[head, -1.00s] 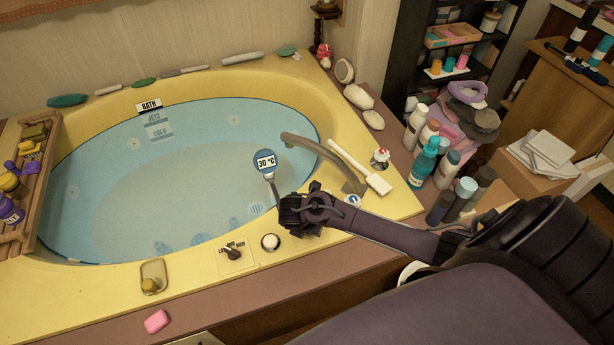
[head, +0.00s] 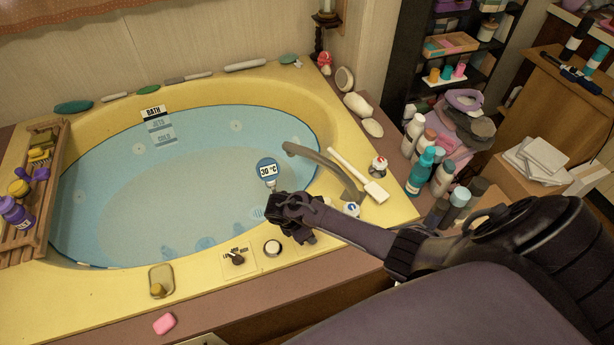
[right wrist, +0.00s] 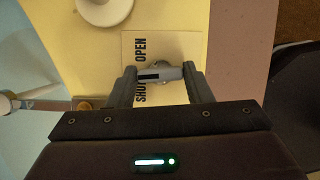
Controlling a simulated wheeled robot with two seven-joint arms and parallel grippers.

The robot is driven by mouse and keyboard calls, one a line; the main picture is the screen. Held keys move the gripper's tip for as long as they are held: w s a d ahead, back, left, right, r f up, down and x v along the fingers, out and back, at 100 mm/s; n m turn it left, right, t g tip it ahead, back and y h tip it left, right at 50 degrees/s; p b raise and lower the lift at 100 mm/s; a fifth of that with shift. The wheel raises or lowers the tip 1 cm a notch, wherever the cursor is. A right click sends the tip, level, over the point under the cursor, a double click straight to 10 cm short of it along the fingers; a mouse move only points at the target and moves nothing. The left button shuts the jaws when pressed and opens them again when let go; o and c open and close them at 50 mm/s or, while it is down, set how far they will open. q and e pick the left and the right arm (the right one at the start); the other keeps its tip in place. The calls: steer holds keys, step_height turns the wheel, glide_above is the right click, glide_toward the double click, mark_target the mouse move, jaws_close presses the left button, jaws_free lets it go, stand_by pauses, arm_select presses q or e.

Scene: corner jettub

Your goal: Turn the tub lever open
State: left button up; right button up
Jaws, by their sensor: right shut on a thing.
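In the right wrist view a grey lever (right wrist: 158,74) with a dark band sits on a cream plate (right wrist: 150,45). The plate carries the words SHUT and OPEN, and the lever lies across it beside the words. My right gripper (right wrist: 162,78) has one finger at each end of the lever's bar and is shut on it. In the head view my right gripper (head: 294,215) is low over the yellow tub's (head: 110,285) front right rim and hides the lever and its plate. My left gripper is in neither view.
A white round knob (head: 272,248) and another dial plate (head: 237,258) are left of my gripper. The round thermometer (head: 267,172) is just above it. The spout (head: 322,165), a white brush (head: 355,174) and several bottles (head: 424,172) stand to the right.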

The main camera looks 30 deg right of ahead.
steer(key=m, duration=0.2)
steer(key=m+g+p, duration=0.1)
steer(key=m, duration=0.1)
steer(key=shift+w+m+g+y, duration=0.1)
steer(key=shift+m+g+y, duration=0.2)
steer(key=shift+y, duration=0.1)
steer(key=m, duration=0.2)
steer(key=m+g+y, duration=0.1)
steer(key=m, duration=0.2)
steer(key=shift+w+d+g, duration=0.1)
steer(key=shift+g, duration=0.2)
steer(key=shift+m+y, duration=0.3)
steer(key=shift+m, duration=0.1)
steer(key=o, duration=1)
steer(key=p+v, duration=0.1)
steer(key=v, duration=0.6)
steer(key=shift+w+r+p, duration=0.15)
steer(key=shift+r+p, duration=0.2)
